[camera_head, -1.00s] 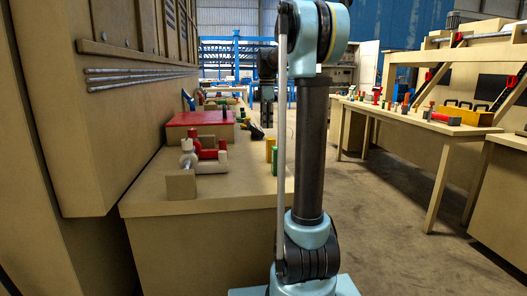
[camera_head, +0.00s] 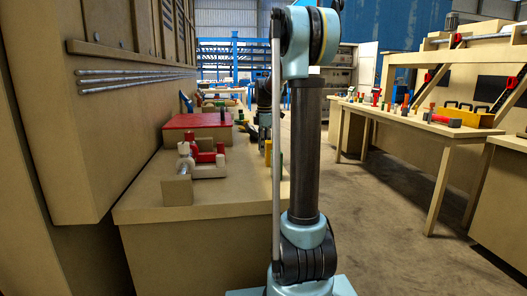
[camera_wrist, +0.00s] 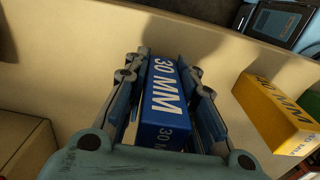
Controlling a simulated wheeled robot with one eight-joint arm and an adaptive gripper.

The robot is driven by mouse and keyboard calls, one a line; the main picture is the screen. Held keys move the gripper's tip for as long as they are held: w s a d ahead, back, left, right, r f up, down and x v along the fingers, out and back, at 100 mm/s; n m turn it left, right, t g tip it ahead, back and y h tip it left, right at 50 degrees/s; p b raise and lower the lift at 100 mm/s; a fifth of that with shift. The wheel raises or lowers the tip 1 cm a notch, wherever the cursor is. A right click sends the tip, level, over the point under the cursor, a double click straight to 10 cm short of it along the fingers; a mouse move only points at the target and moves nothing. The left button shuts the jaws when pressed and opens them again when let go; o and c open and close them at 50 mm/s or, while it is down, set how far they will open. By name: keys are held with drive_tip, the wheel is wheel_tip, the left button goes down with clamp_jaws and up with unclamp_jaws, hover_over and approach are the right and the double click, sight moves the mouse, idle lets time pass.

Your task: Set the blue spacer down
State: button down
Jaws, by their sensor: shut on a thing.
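The blue spacer (camera_wrist: 160,98), a block marked "30 MM", fills the space between the fingers of my gripper (camera_wrist: 162,64) in the wrist view. My gripper is shut on it, one finger along each side. The tan bench top (camera_wrist: 225,52) lies below it, with dark shadows near the fingers. I cannot tell whether the spacer touches the bench. In the head view my arm hides much of the gripper area, and I cannot make out the blue spacer there.
A yellow block (camera_wrist: 275,115) lies to the right of my gripper, apart from it. A dark device with a screen (camera_wrist: 277,25) is at the top right. In the head view, a red-topped box (camera_head: 196,121) and a red clamp-like fixture (camera_head: 203,157) stand on the bench.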

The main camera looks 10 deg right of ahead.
drive_tip(key=shift+f, duration=0.65)
drive_tip(key=c, duration=1.3)
unclamp_jaws()
wheel_tip(320, 180, up, 12)
